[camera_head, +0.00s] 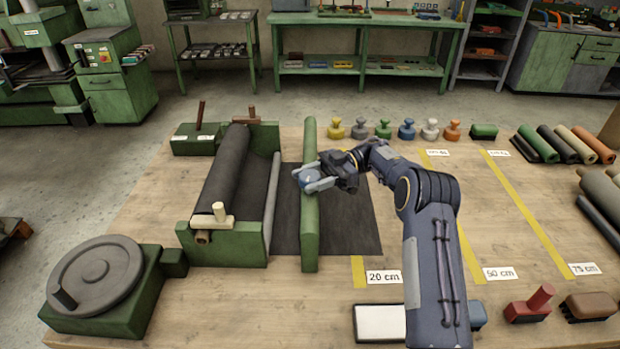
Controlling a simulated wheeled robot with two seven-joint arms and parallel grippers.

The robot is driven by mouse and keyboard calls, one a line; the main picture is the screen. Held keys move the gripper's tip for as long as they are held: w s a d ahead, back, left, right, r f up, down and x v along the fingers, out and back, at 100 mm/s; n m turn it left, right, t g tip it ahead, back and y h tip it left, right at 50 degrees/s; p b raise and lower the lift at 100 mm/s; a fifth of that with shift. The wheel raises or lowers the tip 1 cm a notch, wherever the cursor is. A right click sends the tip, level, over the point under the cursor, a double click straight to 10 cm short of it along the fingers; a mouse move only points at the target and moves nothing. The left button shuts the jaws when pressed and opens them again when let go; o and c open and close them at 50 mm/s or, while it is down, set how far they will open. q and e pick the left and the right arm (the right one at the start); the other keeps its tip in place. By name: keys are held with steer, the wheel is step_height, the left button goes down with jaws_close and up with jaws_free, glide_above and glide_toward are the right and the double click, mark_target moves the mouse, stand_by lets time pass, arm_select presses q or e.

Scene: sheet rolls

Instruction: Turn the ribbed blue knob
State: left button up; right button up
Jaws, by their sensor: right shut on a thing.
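My right arm reaches in from the lower right. My left gripper is not in view. Another blue knob-shaped piece (407,129) stands in the coloured row at the back of the table.
A green roll stand (225,245) holds a dark roll (226,170) left of the bar. A grey handwheel (95,272) is at front left. Rolls (565,145) lie at back right. Yellow strips (520,205) mark lengths.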

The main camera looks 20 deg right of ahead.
mark_target(310, 175)
steer(key=o, duration=1)
steer(key=shift+c, duration=0.2)
steer(key=shift+r, duration=0.1)
steer(key=shift+r, duration=0.25)
step_height(310, 175, up, 3)
steer(key=shift+f, duration=0.1)
steer(key=s+a+r+b, duration=0.2)
steer(key=s+a+r, duration=0.2)
steer(key=s+r, duration=0.5)
steer(key=s, duration=0.4)
steer(key=shift+s+r+b, duration=0.25)
steer(key=shift+r+b, duration=0.05)
steer(key=shift+w, duration=0.1)
